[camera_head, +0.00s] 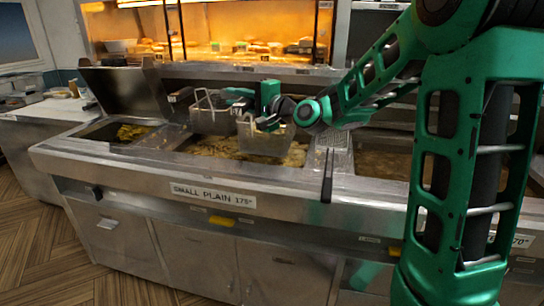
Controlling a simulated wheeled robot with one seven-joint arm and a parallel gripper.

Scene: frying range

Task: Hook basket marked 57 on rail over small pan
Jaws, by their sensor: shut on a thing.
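My gripper (269,122) is at the back of the fryer, at the end of my green arm. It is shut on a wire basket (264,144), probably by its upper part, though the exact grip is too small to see. The basket hangs upright over the pan labelled SMALL PLAIN 175° (208,147); whether it touches the rail or the oil I cannot tell. A second wire basket (209,117) is just left of it, near the back rail (170,71). No number can be read on either basket.
A left pan (128,133) has a raised lid (126,88). A wire basket (337,141) with a dark handle (327,176) pointing forward lies right of the small pan. Another pan (386,166) is further right, partly behind my arm. A lit food display (220,30) stands behind.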

